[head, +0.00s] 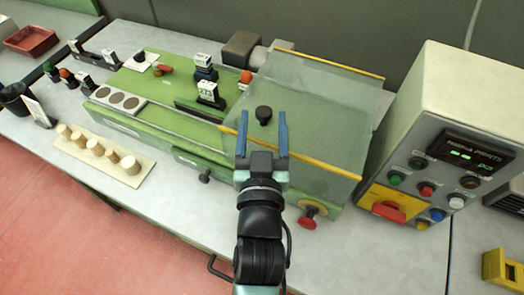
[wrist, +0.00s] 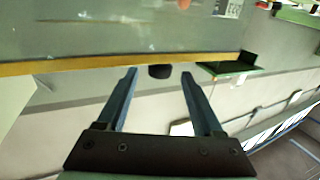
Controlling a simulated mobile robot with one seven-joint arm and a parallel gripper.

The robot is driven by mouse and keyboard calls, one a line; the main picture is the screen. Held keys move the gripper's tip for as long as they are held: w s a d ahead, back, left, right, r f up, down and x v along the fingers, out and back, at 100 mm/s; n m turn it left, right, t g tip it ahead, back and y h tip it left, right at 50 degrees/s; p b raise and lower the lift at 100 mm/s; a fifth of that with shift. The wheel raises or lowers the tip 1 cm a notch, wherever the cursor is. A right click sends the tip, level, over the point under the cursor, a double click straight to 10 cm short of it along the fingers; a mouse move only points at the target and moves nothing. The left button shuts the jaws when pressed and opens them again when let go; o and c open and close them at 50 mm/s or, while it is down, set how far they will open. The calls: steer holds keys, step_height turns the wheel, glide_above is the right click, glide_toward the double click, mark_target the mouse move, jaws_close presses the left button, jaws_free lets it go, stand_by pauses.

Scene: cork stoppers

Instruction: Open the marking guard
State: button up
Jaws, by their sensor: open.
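The marking guard (head: 318,120) is a clear, tinted cover with yellow edge strips over the right part of the green machine. It looks lowered over that part. My gripper (head: 262,124) is open and empty, its blue fingers reaching over the guard's left front area. A black knob (head: 264,114) shows between the fingertips in the head view. In the wrist view the guard (wrist: 110,30) fills the top, and a black knob (wrist: 159,72) sits just below its yellow edge, between the open fingertips (wrist: 158,80). I cannot tell whether the fingers touch anything.
A control box (head: 445,130) with coloured buttons stands close on the right. A red knob (head: 308,218) sticks out of the machine's front. Cork stoppers (head: 96,147) stand on a board (head: 148,163) at the left. The bench front (head: 190,215) is mostly clear.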

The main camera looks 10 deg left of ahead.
steer(key=b+v, duration=0.1)
steer(key=v, duration=0.6)
steer(key=shift+w, duration=0.1)
steer(key=w+d+r+t+h, duration=0.1)
steer(key=r+t, duration=0.1)
steer(key=r, duration=0.9)
steer(key=w+d+r+m+t, duration=0.1)
steer(key=w+d+r+t, duration=0.15)
steer(key=r, duration=0.75)
steer(key=d+r+t+h, duration=0.1)
steer(key=r+t, duration=0.2)
steer(key=r, duration=0.8)
steer(key=s+d+r+m+t+h+p, duration=0.1)
steer(key=s+r, duration=0.3)
steer(key=r, duration=0.7)
steer(key=shift+s+d+m+t+h, duration=0.2)
steer(key=shift+d+m+t+h, duration=0.1)
steer(key=shift+d+t+h, duration=0.3)
steer(key=shift+d+r, duration=0.1)
steer(key=shift+r, duration=0.05)
steer(key=shift+c, duration=1.1)
steer(key=shift+s, duration=0.15)
steer(key=shift+c, duration=0.3)
